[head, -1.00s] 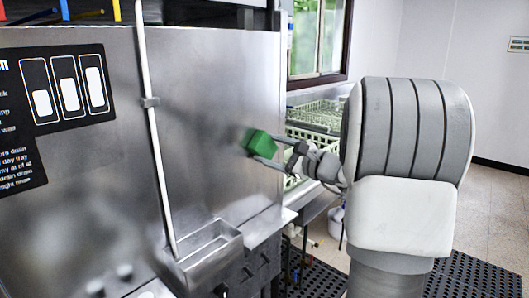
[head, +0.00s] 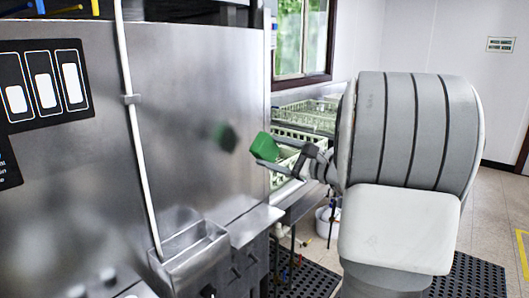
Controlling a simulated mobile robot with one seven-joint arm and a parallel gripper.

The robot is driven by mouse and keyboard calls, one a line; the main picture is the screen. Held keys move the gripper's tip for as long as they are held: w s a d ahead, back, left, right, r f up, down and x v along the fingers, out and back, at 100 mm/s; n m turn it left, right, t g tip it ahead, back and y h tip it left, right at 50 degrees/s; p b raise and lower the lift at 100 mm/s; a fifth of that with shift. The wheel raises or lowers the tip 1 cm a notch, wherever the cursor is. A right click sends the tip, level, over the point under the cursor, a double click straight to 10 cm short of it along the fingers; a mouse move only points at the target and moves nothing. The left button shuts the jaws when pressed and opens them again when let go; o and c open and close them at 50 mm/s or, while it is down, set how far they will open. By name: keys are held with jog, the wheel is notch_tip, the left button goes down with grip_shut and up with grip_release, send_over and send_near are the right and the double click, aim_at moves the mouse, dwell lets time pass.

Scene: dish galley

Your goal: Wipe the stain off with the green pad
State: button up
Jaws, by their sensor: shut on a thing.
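My gripper (head: 268,152) is shut on the green pad (head: 263,146), a small bright green block. It holds the pad in front of the right edge of the upright steel panel (head: 185,95), apart from its surface. A blurred dark green patch on the panel, left of the pad, looks like the pad's reflection. I cannot make out a distinct stain on the panel.
A white pipe (head: 134,130) runs down the panel to a small steel trough (head: 190,250). Pale green dish racks (head: 305,117) stand on a counter behind the gripper. A white bucket (head: 326,222) and black floor mats (head: 310,281) lie below.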

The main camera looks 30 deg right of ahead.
jog(key=shift+s+d, duration=0.1)
jog(key=shift+s, duration=0.15)
jog(key=shift+v, duration=1.55)
